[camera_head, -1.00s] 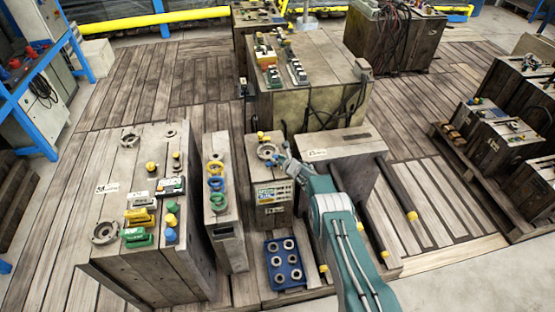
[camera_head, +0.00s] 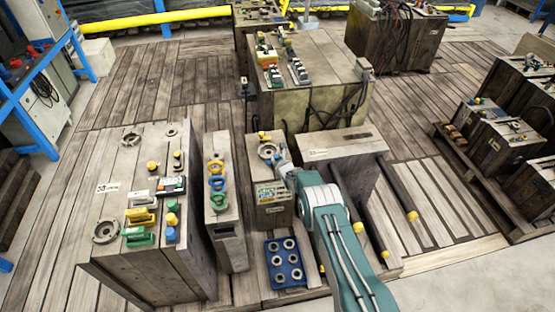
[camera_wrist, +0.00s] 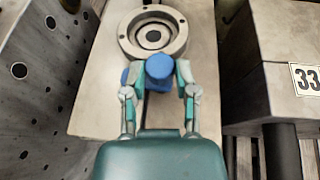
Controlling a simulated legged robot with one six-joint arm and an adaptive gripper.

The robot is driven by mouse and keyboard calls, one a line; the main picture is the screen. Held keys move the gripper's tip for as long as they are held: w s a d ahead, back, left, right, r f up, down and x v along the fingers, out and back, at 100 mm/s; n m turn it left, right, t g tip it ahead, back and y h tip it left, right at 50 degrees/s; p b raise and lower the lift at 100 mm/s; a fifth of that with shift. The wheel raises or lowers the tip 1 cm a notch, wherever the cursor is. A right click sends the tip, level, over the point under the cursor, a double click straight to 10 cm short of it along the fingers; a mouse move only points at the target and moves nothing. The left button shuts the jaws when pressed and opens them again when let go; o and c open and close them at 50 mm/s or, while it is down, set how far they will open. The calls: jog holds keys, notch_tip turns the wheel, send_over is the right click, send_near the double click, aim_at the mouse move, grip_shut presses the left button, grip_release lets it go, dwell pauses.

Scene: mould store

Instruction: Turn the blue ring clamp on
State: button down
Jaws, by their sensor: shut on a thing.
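The blue ring clamp (camera_wrist: 160,67) shows in the wrist view as a rounded blue knob with blue parts beside it. It stands just in front of a grey round ring (camera_wrist: 152,35) on top of a pale mould block (camera_wrist: 90,110). My gripper (camera_wrist: 160,78) is shut on the clamp, with one finger on each side of it. In the head view, my gripper (camera_head: 284,167) is at the small middle block, beside its round ring (camera_head: 268,151). The clamp is too small and covered to make out there.
A narrow block (camera_head: 222,240) to the left carries yellow, blue and green rings. A larger block (camera_head: 150,265) beyond it holds coloured clamps. A blue tray (camera_head: 268,283) lies in front. Block 33 (camera_head: 340,165) stands close on the right, with dark bars projecting from it.

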jog(key=shift+r, duration=0.15)
jog(key=shift+c, duration=2)
grip_release()
jog(key=shift+s, duration=0.1)
jog(key=v, duration=0.7)
